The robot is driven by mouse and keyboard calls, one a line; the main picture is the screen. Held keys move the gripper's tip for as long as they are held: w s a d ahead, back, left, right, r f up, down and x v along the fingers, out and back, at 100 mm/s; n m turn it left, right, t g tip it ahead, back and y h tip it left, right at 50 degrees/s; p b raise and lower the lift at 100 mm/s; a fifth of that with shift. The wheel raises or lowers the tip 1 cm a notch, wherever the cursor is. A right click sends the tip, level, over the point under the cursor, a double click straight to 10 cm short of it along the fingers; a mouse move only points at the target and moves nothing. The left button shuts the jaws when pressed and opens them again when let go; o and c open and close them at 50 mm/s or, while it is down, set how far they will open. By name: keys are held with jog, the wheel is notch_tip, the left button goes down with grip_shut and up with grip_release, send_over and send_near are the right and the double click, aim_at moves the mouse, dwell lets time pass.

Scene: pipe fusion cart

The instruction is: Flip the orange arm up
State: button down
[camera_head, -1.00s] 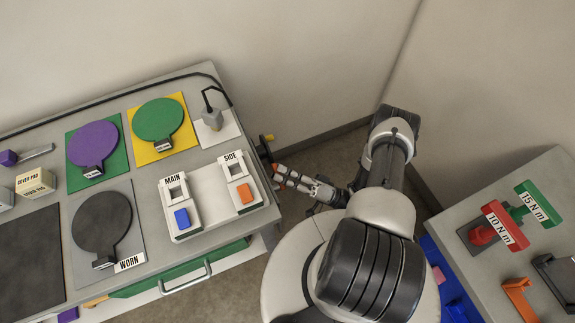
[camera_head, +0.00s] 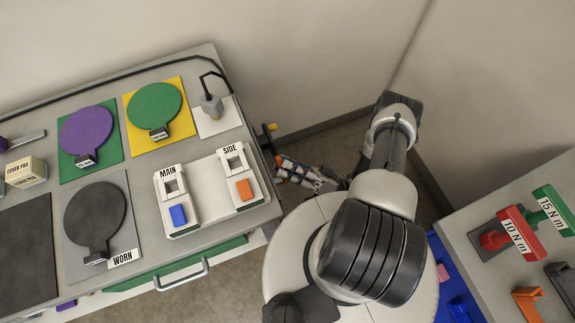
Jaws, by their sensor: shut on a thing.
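My gripper (camera_head: 284,169) is at the right side of the grey cart (camera_head: 225,68), beyond its edge and apparently lower than its top. It is shut on a small orange piece at its fingertips, which I take to be the orange arm (camera_head: 281,178). The piece is tiny and mostly covered by the fingers, so its angle cannot be told. On the cart's top, a white panel (camera_head: 206,191) bears a MAIN switch with a blue rocker (camera_head: 178,215) and a SIDE switch with an orange rocker (camera_head: 245,190). My gripper is apart from both.
A dark fitting with a yellow end (camera_head: 270,127) sticks out from the cart's right edge, just above my gripper. Purple (camera_head: 86,131) and green (camera_head: 155,105) discs lie on the cart. Another table (camera_head: 470,240) at right holds red and green torque tools. Floor shows between them.

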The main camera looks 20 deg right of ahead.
jog(key=c, duration=1.4)
grip_release()
jog(key=shift+c, duration=0.2)
jog(key=v, duration=0.7)
jog(key=shift+d+f, duration=0.15)
jog(key=shift+s, duration=0.15)
jog(key=shift+c, duration=0.5)
